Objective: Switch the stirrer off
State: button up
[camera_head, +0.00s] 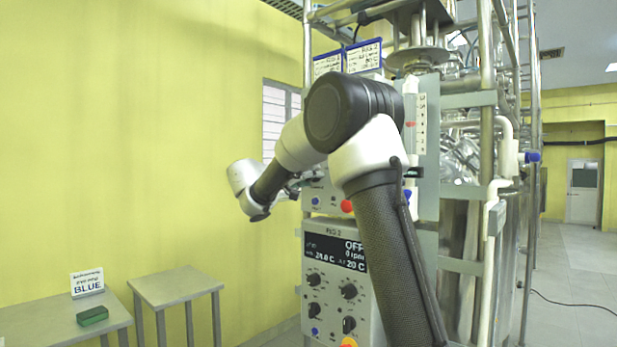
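A grey control panel labelled REG-2 (330,278) is mounted on the reactor frame. Its dark display (336,252) reads OFF and what looks like 0 rpm, with temperatures below. Several black knobs (349,291), a small blue button (315,331) and a yellow-orange part (348,342) are on its face. A second panel above it shows a red knob or button (347,206) and a blue one (315,201), and is largely covered by my arm. My gripper (291,187) seems to be at the upper panel's left edge, small and partly hidden behind my arm; its fingers are unclear.
Metal frame posts (487,60) and glass reactor parts (460,155) stand to the right. Two blue-framed signs (362,55) hang above. Two low grey tables (176,287) stand left, one with a green block (92,316) and a BLUE sign (88,283). Floor at right is mostly clear.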

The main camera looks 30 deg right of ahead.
jog(key=shift+c, duration=0.9)
jog(key=n, duration=1.1)
jog(key=shift+w+f+n, duration=0.1)
jog(key=shift+f+n, duration=0.1)
jog(key=shift+n, duration=0.2)
jog(key=o, duration=1)
jog(key=shift+a, duration=0.1)
